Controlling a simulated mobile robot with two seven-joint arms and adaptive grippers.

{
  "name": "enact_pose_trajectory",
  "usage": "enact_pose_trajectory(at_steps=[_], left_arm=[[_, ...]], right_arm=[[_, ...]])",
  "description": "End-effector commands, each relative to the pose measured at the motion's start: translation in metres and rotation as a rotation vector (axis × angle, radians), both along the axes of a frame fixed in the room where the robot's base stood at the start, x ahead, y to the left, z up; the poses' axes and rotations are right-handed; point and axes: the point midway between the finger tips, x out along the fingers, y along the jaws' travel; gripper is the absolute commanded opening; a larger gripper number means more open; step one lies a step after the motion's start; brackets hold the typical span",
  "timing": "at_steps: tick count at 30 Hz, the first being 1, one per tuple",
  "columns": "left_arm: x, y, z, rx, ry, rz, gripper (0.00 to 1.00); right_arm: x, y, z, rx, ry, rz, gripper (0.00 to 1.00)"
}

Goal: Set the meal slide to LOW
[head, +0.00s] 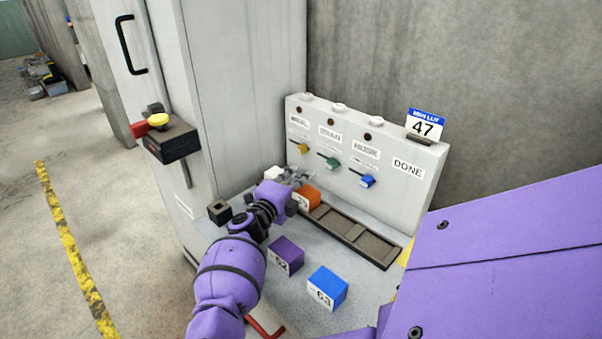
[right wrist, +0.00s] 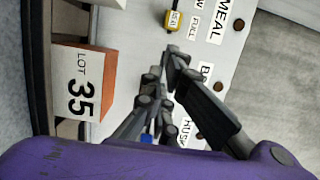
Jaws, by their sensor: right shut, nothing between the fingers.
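The yellow meal slide knob (head: 302,149) sits on the upright grey panel (head: 390,150), under the MEAL label. In the right wrist view the yellow knob (right wrist: 173,20) lies just beyond my fingertips, beside the word FULL and part of another word ending in W. Its exact setting is hard to tell. My right gripper (head: 298,178) is shut and empty, in front of the panel and below the knob. In the right wrist view the gripper (right wrist: 167,62) points toward the knob, apparently with a small gap. My left gripper is not in view.
Green (head: 332,163) and blue (head: 367,181) knobs sit to the right on the panel. An orange block (head: 308,197) marked 35 is close below my gripper. Purple (head: 286,254) and blue (head: 327,287) blocks stand on the bench. A dark slotted tray (head: 352,238) lies before the panel.

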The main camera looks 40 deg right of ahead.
Motion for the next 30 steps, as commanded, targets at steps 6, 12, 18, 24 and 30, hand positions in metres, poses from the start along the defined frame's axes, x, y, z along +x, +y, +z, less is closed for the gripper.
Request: enact_pose_trajectory(at_steps=[6,12,18,24,30], left_arm=[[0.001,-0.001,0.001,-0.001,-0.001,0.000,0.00],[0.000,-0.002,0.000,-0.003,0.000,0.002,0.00],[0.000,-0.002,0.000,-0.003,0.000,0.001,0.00],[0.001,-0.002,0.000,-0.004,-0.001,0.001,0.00],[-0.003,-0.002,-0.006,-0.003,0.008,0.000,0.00]], right_arm=[[0.013,-0.041,0.001,-0.001,-0.001,-0.002,0.00],[0.022,-0.066,0.000,-0.001,0.000,0.000,0.00],[0.026,-0.074,0.000,0.001,-0.002,0.000,0.00],[0.026,-0.074,0.000,0.000,-0.001,0.000,0.00],[0.039,-0.074,-0.001,-0.001,0.000,0.003,0.00]])
